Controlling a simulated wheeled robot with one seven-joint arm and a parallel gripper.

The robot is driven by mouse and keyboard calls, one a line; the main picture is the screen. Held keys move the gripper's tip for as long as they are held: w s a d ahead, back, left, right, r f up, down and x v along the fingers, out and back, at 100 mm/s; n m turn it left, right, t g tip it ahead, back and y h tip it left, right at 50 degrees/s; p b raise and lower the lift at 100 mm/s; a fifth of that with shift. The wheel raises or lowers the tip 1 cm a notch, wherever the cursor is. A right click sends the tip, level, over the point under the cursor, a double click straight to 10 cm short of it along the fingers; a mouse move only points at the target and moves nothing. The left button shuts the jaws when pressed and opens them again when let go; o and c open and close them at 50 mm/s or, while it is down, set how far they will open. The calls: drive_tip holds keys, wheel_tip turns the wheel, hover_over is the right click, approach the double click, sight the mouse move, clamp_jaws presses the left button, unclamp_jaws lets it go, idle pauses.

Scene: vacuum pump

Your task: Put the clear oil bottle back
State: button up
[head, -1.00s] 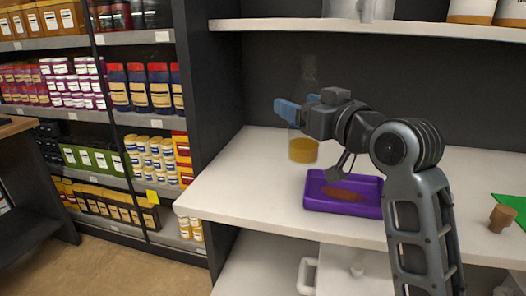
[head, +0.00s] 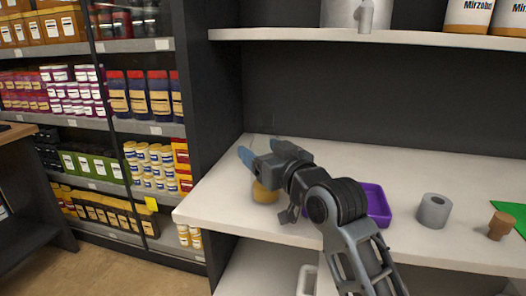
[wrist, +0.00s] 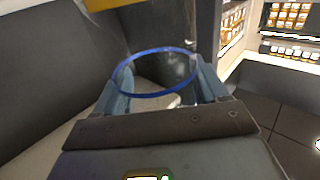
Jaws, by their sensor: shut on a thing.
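The clear oil bottle (head: 264,194) shows in the head view as amber oil low down beneath my gripper, over the left part of the white counter. My gripper (head: 256,152) is shut on the bottle's upper part, which is mostly hidden by the blue fingers and the wrist. In the wrist view a blue ring (wrist: 156,70) and clear walls sit between the fingers, with amber at the top edge. I cannot tell whether the bottle's base touches the counter.
A purple tray (head: 378,206) sits right of my gripper, partly behind my arm. A grey roll (head: 434,211), a brown stopper (head: 501,226) and a green sheet (head: 512,212) are further right. A shelf (head: 400,37) runs above; the counter's left end is near.

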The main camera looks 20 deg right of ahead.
drive_tip(key=shift+f, duration=0.2)
drive_tip(key=o, duration=1.3)
drive_tip(key=shift+r, duration=0.1)
drive_tip(key=shift+r, duration=0.2)
drive_tip(key=s, duration=0.4)
drive_tip(key=s+d+b, duration=0.1)
drive_tip(key=s, duration=0.3)
drive_tip(key=s+d, duration=0.1)
drive_tip(key=s, duration=0.3)
drive_tip(key=shift+f, duration=0.1)
